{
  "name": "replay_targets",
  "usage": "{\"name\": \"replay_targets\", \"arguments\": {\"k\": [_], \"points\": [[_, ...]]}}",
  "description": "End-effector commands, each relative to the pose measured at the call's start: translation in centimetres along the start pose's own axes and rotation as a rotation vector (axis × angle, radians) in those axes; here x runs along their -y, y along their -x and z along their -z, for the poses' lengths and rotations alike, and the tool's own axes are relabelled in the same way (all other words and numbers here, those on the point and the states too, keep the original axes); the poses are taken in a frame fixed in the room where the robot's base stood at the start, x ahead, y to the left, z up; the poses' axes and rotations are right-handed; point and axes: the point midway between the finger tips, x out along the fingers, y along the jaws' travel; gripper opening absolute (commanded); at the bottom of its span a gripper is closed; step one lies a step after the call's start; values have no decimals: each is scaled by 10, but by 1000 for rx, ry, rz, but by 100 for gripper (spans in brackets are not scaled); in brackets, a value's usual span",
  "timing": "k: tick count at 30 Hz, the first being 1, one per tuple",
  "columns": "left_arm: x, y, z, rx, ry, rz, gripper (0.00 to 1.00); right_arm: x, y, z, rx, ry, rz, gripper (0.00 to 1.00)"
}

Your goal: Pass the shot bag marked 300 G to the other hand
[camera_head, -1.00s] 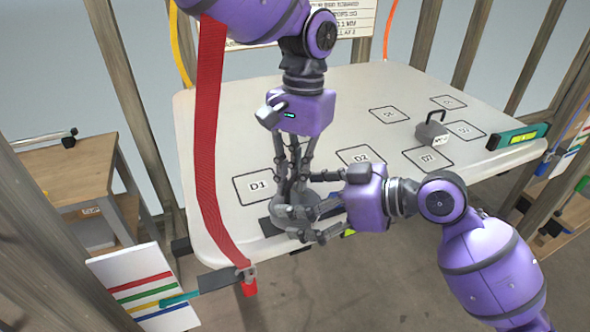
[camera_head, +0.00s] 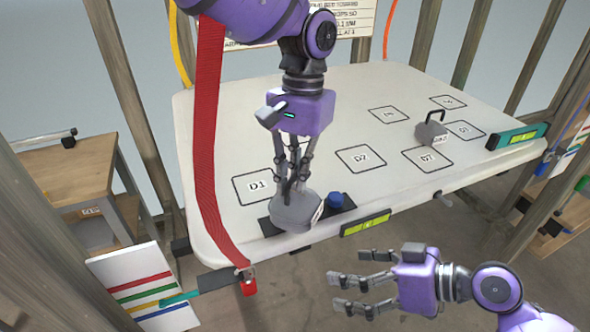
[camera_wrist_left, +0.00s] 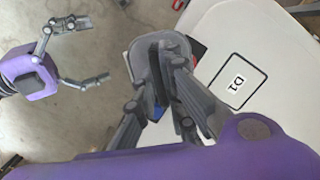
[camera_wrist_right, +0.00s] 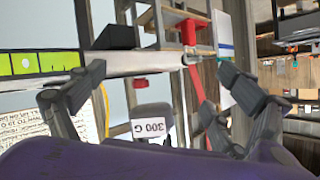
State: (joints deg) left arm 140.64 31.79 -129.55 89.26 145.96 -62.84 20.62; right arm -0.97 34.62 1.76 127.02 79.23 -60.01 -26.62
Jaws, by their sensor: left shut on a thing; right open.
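The shot bag (camera_head: 292,214) is a grey rounded bag. Its label, 300 G, reads upside down in the right wrist view (camera_wrist_right: 153,126). My left gripper (camera_head: 293,186) points down and is shut on the bag's top, at the front edge of the white board near D1. The left wrist view shows the bag (camera_wrist_left: 146,58) between the left fingers. I cannot tell whether the bag touches the board. My right gripper (camera_head: 342,293) is open and empty, below and to the right of the bag, in front of the board's edge.
A dark strip with a blue knob (camera_head: 335,200) lies beside the bag. A grey weight with a handle (camera_head: 431,133) stands near D7. Green levels (camera_head: 366,223) sit on the board's edges. A red strap (camera_head: 208,130) hangs left of my left arm. The board's middle is clear.

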Motion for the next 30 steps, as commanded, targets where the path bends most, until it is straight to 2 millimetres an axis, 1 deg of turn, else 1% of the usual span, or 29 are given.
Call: {"name": "replay_targets", "arguments": {"k": [1,2,3,5,6,8,9,11,12,14,15,17,18,19,21,22,27,30], "points": [[0,1,0,-2,0,0,0,-3,-6,-29,10,-63,-35,92],[0,1,0,-2,0,0,0,-6,-9,-45,18,-94,-61,92],[0,1,0,-2,0,1,0,-8,-12,-67,28,-135,-95,92],[0,2,0,-2,0,1,0,-12,-16,-99,45,-193,-152,92],[0,2,0,-2,0,1,0,-12,-19,-121,57,-229,-190,92],[0,2,0,-2,0,1,0,-13,-21,-154,78,-280,-252,92],[0,2,0,-2,0,1,0,-12,-22,-176,92,-312,-293,92],[0,2,0,-2,0,1,0,-10,-22,-209,116,-355,-358,92],[0,2,0,-2,0,1,0,-7,-21,-230,131,-381,-403,92],[0,2,0,-2,0,1,0,-1,-19,-263,159,-414,-472,92],[0,2,0,-2,0,1,0,4,-17,-283,176,-431,-520,92],[0,2,0,-2,0,1,0,12,-14,-312,201,-448,-591,92],[0,2,0,-2,0,1,0,18,-12,-329,218,-450,-640,92],[0,2,0,-2,0,1,0,22,-10,-341,228,-446,-676,92],[0,2,0,-2,0,1,0,25,-7,-354,237,-419,-743,92],[0,2,0,-2,0,1,0,24,-7,-357,237,-401,-765,92],[0,2,0,-3,0,1,0,9,-1,-351,212,-297,-843,92],[0,2,0,-3,0,1,0,4,1,-345,185,-283,-861,92]]}}
